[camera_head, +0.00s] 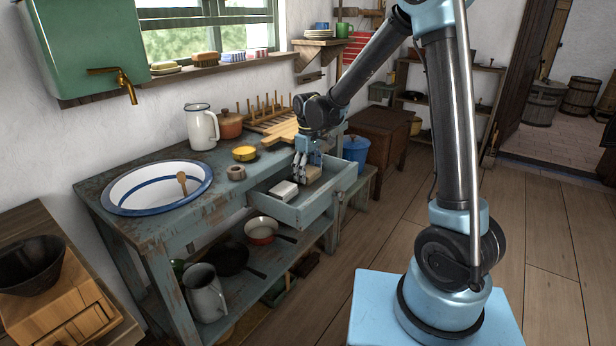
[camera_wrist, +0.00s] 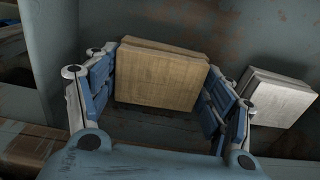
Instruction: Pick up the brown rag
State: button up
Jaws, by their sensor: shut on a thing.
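The brown rag (camera_wrist: 160,78) is a folded, flat tan square between my gripper's fingers in the wrist view. My gripper (camera_head: 303,170) reaches down into the open drawer (camera_head: 318,208) in the head view. Its blue and grey fingers (camera_wrist: 165,100) are shut on the rag, one at each side. In the head view the rag (camera_head: 316,179) shows only in part beside the fingers. I cannot tell whether it touches the drawer floor.
A folded white cloth (camera_head: 284,191) lies in the drawer beside the rag; it also shows at right in the wrist view (camera_wrist: 281,99). Drawer walls surround my gripper.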

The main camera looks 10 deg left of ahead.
aim_at(308, 171)
jog(key=shift+r, duration=0.1)
notch_tip(308, 171, up, 18)
dwell(0.5)
jog(key=shift+o, duration=1.3)
jog(key=shift+c, duration=0.6)
